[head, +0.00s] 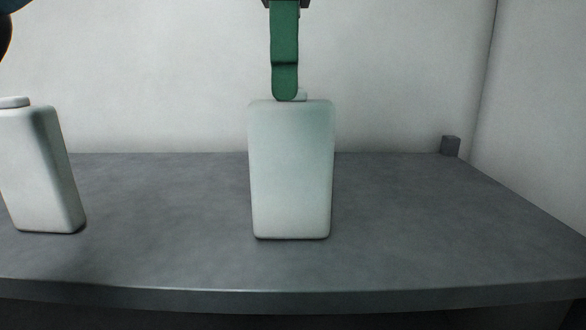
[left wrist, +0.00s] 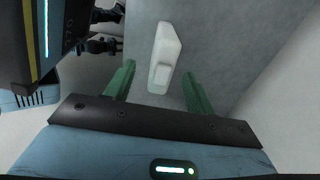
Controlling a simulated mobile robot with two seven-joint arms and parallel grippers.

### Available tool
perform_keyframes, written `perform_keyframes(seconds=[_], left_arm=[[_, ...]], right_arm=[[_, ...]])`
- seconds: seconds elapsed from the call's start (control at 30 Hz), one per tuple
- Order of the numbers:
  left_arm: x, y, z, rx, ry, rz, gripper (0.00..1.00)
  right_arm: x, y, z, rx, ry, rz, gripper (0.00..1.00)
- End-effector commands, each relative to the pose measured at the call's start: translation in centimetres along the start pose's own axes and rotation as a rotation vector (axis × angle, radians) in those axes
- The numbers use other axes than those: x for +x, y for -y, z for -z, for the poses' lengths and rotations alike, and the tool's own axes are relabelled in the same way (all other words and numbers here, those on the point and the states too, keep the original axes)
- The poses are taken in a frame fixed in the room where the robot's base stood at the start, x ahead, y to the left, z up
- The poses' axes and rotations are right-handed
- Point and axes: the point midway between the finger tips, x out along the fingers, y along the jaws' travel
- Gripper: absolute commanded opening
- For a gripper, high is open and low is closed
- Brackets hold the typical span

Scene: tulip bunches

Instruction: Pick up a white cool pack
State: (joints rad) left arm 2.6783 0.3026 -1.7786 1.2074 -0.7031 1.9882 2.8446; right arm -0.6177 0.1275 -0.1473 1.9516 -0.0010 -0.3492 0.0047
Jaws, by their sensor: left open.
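A white cool pack (head: 291,170) stands upright on the grey table in the middle of the head view, its small cap mostly hidden behind a green finger. A second white cool pack (head: 38,168) stands at the left, cut by the picture's edge. My left gripper (head: 285,90) points down over the middle pack, its near finger's tip at the pack's top edge. In the left wrist view, one white pack (left wrist: 168,45) lies between the two spread green fingers, with gaps on both sides. The left gripper is open and holds nothing. My right gripper is not in view.
The grey table (head: 420,225) is bare to the right of the middle pack and between the two packs. A small dark grey block (head: 450,146) stands at the back right. Pale walls (head: 400,70) close off the back and right.

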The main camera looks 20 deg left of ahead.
Motion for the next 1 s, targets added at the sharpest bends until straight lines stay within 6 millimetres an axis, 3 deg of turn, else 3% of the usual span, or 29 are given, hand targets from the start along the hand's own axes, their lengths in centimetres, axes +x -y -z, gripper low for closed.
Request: perform_keyframes(seconds=[0.2,0.47,0.8,1.0], left_arm=[[1.7,0.1,0.0,0.000,0.000,-0.002,0.55],[2.3,0.1,0.1,-0.001,0.000,-0.002,0.55],[6.5,0.3,0.4,-0.001,0.000,-0.001,0.55],[7.1,0.3,0.5,-0.001,-0.002,-0.001,0.55]], right_arm=[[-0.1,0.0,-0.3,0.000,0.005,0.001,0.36],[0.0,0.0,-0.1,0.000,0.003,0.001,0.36],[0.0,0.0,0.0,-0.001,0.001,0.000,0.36],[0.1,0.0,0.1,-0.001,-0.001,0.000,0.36]])
